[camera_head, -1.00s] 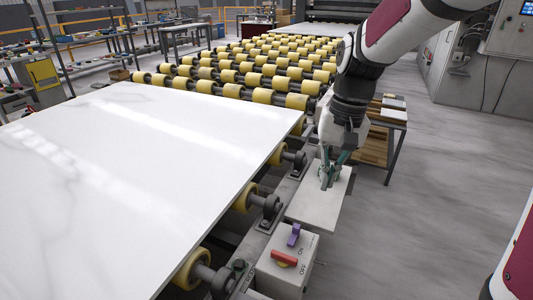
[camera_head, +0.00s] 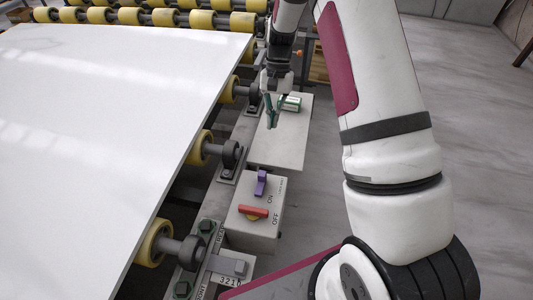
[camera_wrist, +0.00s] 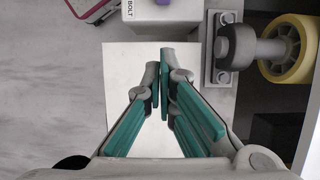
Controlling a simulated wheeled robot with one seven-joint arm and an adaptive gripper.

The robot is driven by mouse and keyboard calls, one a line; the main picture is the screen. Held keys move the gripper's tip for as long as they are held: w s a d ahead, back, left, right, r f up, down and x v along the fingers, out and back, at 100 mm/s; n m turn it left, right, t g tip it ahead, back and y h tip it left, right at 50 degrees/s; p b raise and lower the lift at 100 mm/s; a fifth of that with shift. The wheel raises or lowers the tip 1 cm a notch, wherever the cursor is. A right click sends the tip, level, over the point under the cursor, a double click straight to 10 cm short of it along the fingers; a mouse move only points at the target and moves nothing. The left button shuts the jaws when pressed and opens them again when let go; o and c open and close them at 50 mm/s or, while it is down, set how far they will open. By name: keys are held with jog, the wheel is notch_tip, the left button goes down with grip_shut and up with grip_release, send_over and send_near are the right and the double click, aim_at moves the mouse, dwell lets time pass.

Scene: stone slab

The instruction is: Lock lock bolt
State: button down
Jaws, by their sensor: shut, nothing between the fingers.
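The lock bolt looks to be the purple lever (camera_head: 261,182) on the top of a grey control box (camera_head: 240,217). It stands up from the box beside a red rotary handle (camera_head: 254,211) marked ON and OFF. In the wrist view the box (camera_wrist: 185,12) carries the word BOLT, and only a sliver of the purple lever (camera_wrist: 163,2) shows at the top edge. My gripper (camera_head: 272,123) has teal fingers and is shut and empty. It is above the pale plate behind the box, apart from the lever. Its fingertips (camera_wrist: 162,58) point toward the box in the wrist view.
The white stone slab (camera_head: 110,110) lies on yellow rollers (camera_head: 200,147) to the left. A roller bearing bracket (camera_wrist: 226,48) stands close to my gripper. Open grey floor (camera_head: 475,110) is on the right.

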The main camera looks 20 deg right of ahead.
aim_at(264, 174)
dwell(0.3)
jog(key=x, duration=1)
jog(key=shift+s+a+f+p, duration=0.1)
jog(key=shift+s+f+p, duration=0.1)
jog(key=shift+p, duration=0.15)
jog(key=shift+s+a+r+p, duration=0.1)
jog(key=shift+s+a+p, duration=0.15)
jog(key=shift+s+a, duration=0.4)
jog(key=shift+s+a+r+p, duration=0.1)
jog(key=shift+s+a+p, duration=0.25)
jog(key=shift+s, duration=0.5)
jog(key=shift+s+a, duration=0.1)
jog(key=s+a, duration=0.1)
jog(key=s+a+p, duration=0.1)
jog(key=s, duration=0.1)
jog(key=shift+s+r, duration=0.1)
jog(key=shift+r, duration=0.05)
jog(key=shift+s+a+p, duration=0.2)
jog(key=shift+p, duration=0.1)
